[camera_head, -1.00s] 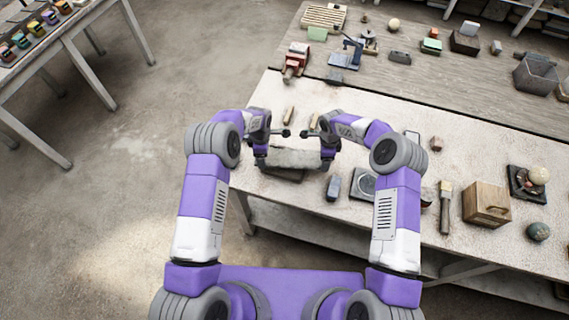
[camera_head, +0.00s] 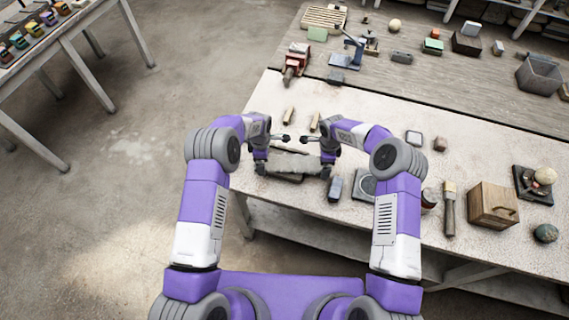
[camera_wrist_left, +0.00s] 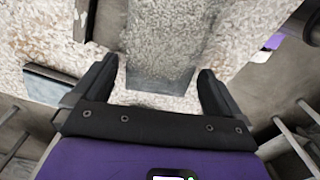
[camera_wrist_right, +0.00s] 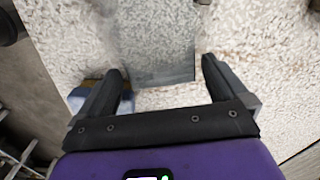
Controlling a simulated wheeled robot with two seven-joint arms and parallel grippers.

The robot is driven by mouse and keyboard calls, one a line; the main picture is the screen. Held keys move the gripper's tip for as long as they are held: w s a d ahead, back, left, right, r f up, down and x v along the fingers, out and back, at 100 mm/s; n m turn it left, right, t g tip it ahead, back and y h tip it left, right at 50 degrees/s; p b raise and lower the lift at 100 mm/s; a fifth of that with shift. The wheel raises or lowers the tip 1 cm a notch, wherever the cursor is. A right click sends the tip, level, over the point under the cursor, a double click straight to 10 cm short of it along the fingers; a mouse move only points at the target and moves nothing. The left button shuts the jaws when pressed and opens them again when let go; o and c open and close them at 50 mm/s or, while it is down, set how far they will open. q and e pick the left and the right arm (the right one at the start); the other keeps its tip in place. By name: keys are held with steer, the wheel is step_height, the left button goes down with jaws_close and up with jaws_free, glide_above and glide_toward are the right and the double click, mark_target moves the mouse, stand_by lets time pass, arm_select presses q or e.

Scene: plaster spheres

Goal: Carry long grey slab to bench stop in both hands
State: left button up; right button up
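The long grey slab (camera_head: 294,162) lies near the bench's front left edge in the head view. Its speckled end shows in the left wrist view (camera_wrist_left: 160,75) and in the right wrist view (camera_wrist_right: 158,70). My left gripper (camera_head: 261,168) is at its left end, with open fingers either side and gaps beside the slab. My right gripper (camera_head: 326,171) is likewise open at the right end. I see no closed grip on it. I cannot tell which thing is the bench stop; two short wooden pieces (camera_head: 290,115) (camera_head: 315,122) lie behind the slab.
A dark flat piece (camera_head: 287,178) lies just in front of the slab. A blue-grey block (camera_head: 335,188) stands close to my right gripper. A brush (camera_head: 449,208), a wooden box (camera_head: 492,205) and a red vise (camera_head: 296,62) are farther off. The bench middle is fairly clear.

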steer(key=shift+r, duration=0.2)
arm_select(q)
step_height(320, 180, up, 12)
arm_select(e)
step_height(320, 180, up, 12)
steer(key=shift+f, duration=0.2)
stand_by(0.5)
arm_select(q)
steer(key=shift+s, duration=0.1)
arm_select(e)
steer(key=shift+f, duration=0.1)
